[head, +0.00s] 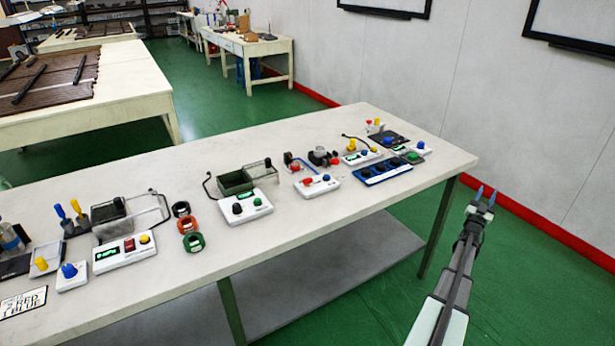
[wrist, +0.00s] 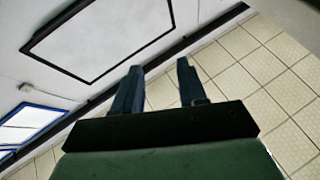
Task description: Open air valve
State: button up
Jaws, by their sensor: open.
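No part is clearly marked as the air valve. A white box with a red handle and a blue knob (head: 318,188) stands right of the table's middle. Behind it is a small part with a red top and a blue tube (head: 292,163). Further right is a white box with a yellow knob (head: 355,158). My gripper is apart from all of them.
The white table (head: 262,241) carries several control boxes, including a blue one with dark knobs (head: 384,171), a dark green tray (head: 235,182) and coloured rings (head: 188,224). The wall (head: 520,120) is beyond my gripper. Green floor is clear between the table and wall.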

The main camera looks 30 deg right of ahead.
jog(key=s+d+r+m+g+h, duration=0.1)
jog(key=s+d+r+h, duration=0.25)
jog(key=r, duration=0.55)
jog(key=w+r+y, duration=0.2)
jog(key=w+r, duration=0.4)
jog(key=w+a+r+t+y, duration=0.1)
jog(key=w+a+y, duration=0.4)
jog(key=w, duration=0.5)
jog(key=w+a+r+t+y, duration=0.1)
jog(key=w+a+y, duration=0.2)
jog(key=w+a, duration=0.55)
jog(key=w+a+r+t+y, duration=0.1)
jog(key=w+a+y, duration=0.3)
jog(key=w, duration=0.8)
jog(key=w+a+f+g+y, duration=0.1)
jog(key=w+a+y, duration=0.4)
jog(key=a, duration=0.4)
notch_tip(320, 180, up, 5)
jog(key=m+g+y, duration=0.2)
jog(key=g+y, duration=0.5)
jog(key=g, duration=0.3)
send_over(308, 179)
notch_tip(308, 179, down, 13)
jog(key=shift+w+r, duration=0.1)
jog(key=shift+r, duration=0.05)
